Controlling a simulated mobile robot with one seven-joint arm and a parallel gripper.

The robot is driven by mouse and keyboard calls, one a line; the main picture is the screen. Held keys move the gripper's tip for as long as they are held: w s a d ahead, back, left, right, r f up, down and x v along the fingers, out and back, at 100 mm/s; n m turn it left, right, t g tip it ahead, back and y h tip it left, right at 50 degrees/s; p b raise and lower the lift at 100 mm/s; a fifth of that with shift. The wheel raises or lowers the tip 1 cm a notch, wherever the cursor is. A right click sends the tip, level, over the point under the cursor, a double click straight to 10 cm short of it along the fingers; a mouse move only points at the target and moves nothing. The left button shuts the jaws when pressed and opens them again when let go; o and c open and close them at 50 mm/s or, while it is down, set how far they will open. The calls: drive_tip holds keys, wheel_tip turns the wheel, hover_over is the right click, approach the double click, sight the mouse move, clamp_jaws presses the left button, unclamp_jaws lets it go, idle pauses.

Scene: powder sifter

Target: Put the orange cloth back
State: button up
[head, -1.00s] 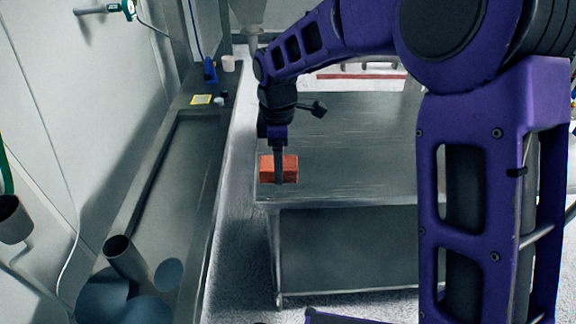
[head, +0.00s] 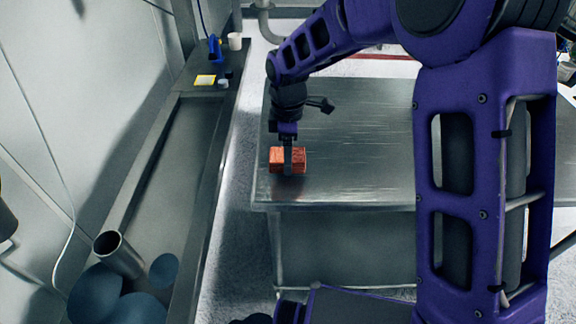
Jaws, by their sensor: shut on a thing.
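The orange cloth (head: 298,156) is a small folded block at the near left corner of the metal table (head: 350,180). My gripper (head: 288,163) points down from above and is shut on the cloth. One finger shows in front of the cloth's near side; the other is hidden behind it. I cannot tell whether the cloth touches the table top or is just above it.
A long grey counter (head: 160,190) runs along the left wall. It holds a metal cylinder (head: 117,250), dark round pieces (head: 125,300), a yellow item (head: 205,80), a blue tool (head: 215,48) and a white cup (head: 235,41). The table's right part is clear.

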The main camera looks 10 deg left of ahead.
drive_tip(key=shift+f, duration=1.85)
drive_tip(key=shift+f, duration=0.1)
drive_tip(key=shift+f, duration=0.15)
drive_tip(key=o, duration=1.3)
drive_tip(key=shift+r, duration=0.2)
wheel_tip(320, 180, up, 12)
drive_tip(key=shift+r+p, duration=0.1)
drive_tip(key=shift+p, duration=0.25)
